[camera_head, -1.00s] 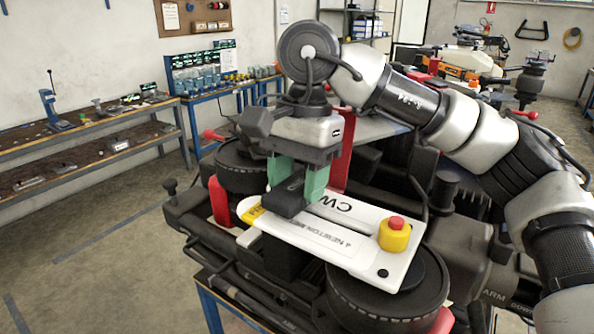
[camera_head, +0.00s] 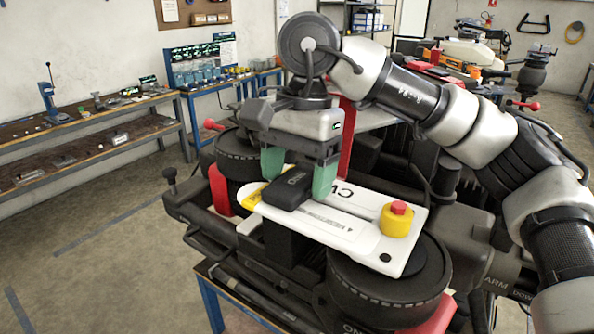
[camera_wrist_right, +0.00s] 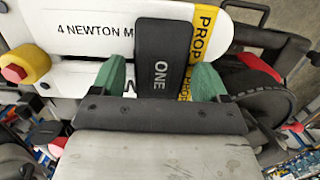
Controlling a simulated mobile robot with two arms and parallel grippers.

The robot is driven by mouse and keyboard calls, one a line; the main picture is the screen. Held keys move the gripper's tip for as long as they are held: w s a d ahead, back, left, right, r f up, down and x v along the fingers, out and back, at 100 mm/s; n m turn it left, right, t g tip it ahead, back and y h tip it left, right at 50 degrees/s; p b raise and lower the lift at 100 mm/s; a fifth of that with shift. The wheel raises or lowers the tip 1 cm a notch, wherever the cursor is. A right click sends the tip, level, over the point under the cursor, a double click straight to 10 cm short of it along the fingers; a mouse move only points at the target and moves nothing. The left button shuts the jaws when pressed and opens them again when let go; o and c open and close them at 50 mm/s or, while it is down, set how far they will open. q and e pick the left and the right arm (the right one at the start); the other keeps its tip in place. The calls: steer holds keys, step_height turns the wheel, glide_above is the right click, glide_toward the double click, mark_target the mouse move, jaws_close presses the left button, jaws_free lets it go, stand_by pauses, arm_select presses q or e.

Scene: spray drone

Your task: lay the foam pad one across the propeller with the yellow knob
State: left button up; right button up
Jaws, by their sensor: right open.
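The white propeller (camera_head: 345,235) lies over the dark motors of the drone. Its yellow knob (camera_head: 396,222) has a red top and stands near its right end; it also shows in the right wrist view (camera_wrist_right: 32,62). The black foam pad one (camera_head: 288,191), marked ONE, lies across the propeller left of the knob, by the yellow band. The pad also shows in the right wrist view (camera_wrist_right: 163,45). My right gripper (camera_head: 297,186) is open, its green fingers on either side of the pad with gaps visible. My left gripper is not in view.
A round black motor (camera_head: 385,285) sits under the propeller's right end, and another (camera_head: 238,158) stands behind its left end. Red levers (camera_head: 213,124) stick out nearby. A workbench (camera_head: 90,120) stands along the left wall. The floor at left is clear.

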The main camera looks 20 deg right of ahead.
mark_target(304, 173)
steer(key=shift+r+p, duration=0.65)
steer(key=shift+r, duration=0.05)
steer(key=shift+w+r+b, duration=0.15)
steer(key=shift+r+b, duration=0.2)
steer(key=shift+r, duration=0.05)
step_height(304, 173, up, 11)
steer(key=d, duration=0.1)
steer(key=shift+w+d+p, duration=0.2)
steer(key=shift+w+p, duration=0.2)
steer(key=shift+f, duration=0.1)
